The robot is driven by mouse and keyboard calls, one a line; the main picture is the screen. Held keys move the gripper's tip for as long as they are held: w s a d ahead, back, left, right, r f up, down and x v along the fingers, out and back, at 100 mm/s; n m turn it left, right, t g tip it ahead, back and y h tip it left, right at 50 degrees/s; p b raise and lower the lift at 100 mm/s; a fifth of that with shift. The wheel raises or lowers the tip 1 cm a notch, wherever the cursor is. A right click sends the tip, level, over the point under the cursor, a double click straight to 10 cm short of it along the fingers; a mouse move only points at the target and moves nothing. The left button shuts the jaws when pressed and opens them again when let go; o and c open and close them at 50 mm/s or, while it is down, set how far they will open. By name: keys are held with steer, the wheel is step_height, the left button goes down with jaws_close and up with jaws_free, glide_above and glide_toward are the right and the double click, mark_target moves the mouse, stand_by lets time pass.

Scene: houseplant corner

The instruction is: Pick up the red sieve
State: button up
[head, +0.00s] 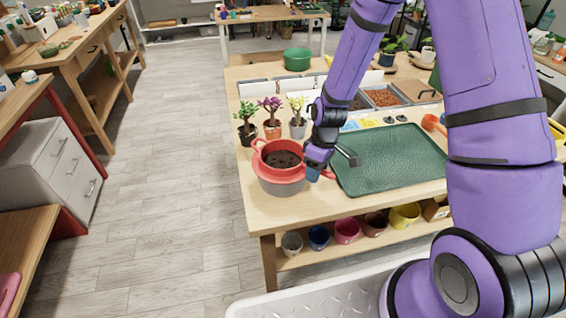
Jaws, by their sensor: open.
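The red sieve (263,162) is round, with a raised rim and small handles at its left and right, and holds dark soil. It sits on a grey tub (281,187) near the left front corner of the wooden table (355,208). My gripper (331,165) is open, just right of the sieve, close to its right handle. One fingertip overlaps that handle in the picture; I cannot tell if they touch. Nothing shows between the fingers.
A green mat (392,160) lies right of the sieve. Colored pots (347,230) are on the lower shelf. The floor (170,180) to the left is clear.

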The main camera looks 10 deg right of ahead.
jaws_close()
steer(key=shift+r, duration=0.15)
step_height(320, 180, up, 10)
steer(key=shift+f, duration=0.1)
stand_by(0.6)
steer(key=c, duration=0.6)
jaws_free()
jaws_close()
